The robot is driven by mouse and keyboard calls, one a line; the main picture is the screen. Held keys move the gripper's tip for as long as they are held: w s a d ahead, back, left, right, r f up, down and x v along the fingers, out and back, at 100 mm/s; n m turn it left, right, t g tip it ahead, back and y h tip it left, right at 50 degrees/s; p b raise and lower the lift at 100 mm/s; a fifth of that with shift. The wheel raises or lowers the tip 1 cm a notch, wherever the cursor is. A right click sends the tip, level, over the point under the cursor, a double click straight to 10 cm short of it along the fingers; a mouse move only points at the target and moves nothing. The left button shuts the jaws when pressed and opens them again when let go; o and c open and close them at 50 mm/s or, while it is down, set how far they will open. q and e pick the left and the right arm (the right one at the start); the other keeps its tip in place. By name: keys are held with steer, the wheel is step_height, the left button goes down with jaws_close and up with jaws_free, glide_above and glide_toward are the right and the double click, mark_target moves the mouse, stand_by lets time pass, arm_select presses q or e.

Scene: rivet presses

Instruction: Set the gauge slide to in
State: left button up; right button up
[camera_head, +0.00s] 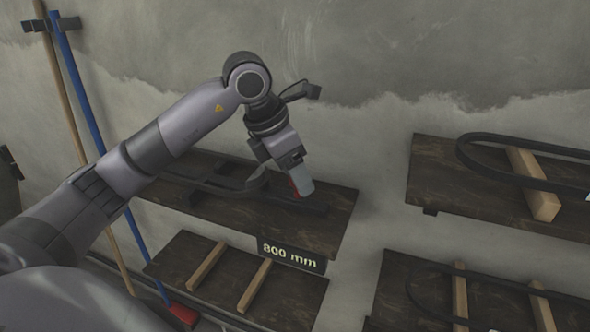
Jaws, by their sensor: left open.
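My left gripper (302,188) reaches in from the left and points down over the upper left shelf. One pale grey finger and a thin red strip show at its tip; the gap between the fingers is hard to see from here. The tip is close to a dark flat bar (315,209) at the shelf's right end; whether it touches cannot be told. I cannot make out for sure which part is the gauge slide, or its setting. My right gripper is not in view.
The upper left shelf (335,225) has a sign (291,254) reading "800 mm" at its front edge. More dark shelves with wooden blocks stand below and to the right. Long poles (88,120) lean at the left. The wall behind is bare.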

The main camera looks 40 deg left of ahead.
mark_target(270, 190)
arm_select(q)
jaws_close()
steer(key=a, duration=0.2)
steer(key=s+a+b, duration=0.1)
steer(key=a, duration=0.2)
steer(key=shift+f+b, duration=0.15)
steer(key=shift+b, duration=0.15)
steer(key=shift+s+a, duration=0.2)
steer(key=shift+a, duration=0.4)
jaws_free()
steer(key=shift+a, duration=0.1)
steer(key=shift+r, duration=0.2)
